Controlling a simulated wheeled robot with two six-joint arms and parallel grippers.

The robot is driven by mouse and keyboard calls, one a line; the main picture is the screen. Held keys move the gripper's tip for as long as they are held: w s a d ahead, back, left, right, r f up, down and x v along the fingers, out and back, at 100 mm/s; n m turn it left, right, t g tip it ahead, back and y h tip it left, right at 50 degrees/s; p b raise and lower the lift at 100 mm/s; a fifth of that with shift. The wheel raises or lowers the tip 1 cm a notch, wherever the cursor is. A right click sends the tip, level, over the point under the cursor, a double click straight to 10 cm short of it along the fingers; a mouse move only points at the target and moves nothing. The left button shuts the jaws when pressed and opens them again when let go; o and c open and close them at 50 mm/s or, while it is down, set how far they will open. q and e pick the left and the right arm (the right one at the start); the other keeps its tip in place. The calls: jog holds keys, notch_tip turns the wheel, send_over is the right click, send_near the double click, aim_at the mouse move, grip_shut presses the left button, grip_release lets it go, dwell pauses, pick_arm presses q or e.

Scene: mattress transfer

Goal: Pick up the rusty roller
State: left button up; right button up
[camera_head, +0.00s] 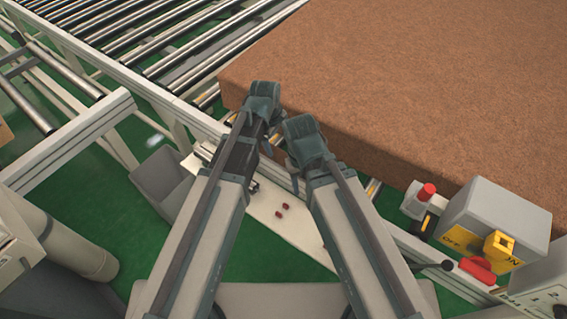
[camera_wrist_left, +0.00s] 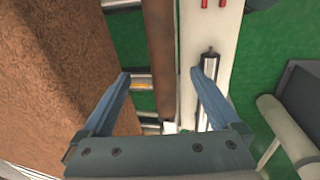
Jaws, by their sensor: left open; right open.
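The rusty roller (camera_wrist_left: 161,50) is a brown bar running top to bottom in the left wrist view, between the mattress side and a white ledge. My left gripper (camera_wrist_left: 160,73) is open, with one finger to each side of the roller and nothing gripped. In the head view my left gripper (camera_head: 264,132) points down beside the mattress edge, its fingers mostly hidden by the wrist. My right gripper (camera_head: 296,160) is lower and to its right, open, its fingers mostly hidden. I cannot make out the rusty roller in the head view.
A large brown mattress (camera_head: 420,80) lies right of the conveyor rollers (camera_head: 150,40). A silver roller (camera_wrist_left: 207,90) lies on the white ledge (camera_head: 285,232), near small red pieces (camera_head: 280,211). A grey bin (camera_head: 160,180) stands left; a switch box (camera_head: 495,220) stands right.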

aim_at(282, 155)
pick_arm(q)
jog(key=f+b, duration=0.2)
jog(key=f, duration=0.1)
jog(key=f+b, duration=0.1)
jog(key=shift+w+d+f+b, duration=0.3)
jog(key=shift+w+f+b, duration=0.05)
jog(key=shift+f, duration=0.05)
jog(key=shift+r, duration=0.1)
jog(key=f+b, duration=0.2)
jog(key=d+f+b, duration=0.1)
jog(key=f+b, duration=0.2)
jog(key=shift+f, duration=0.2)
jog(key=shift+r, duration=0.1)
grip_shut()
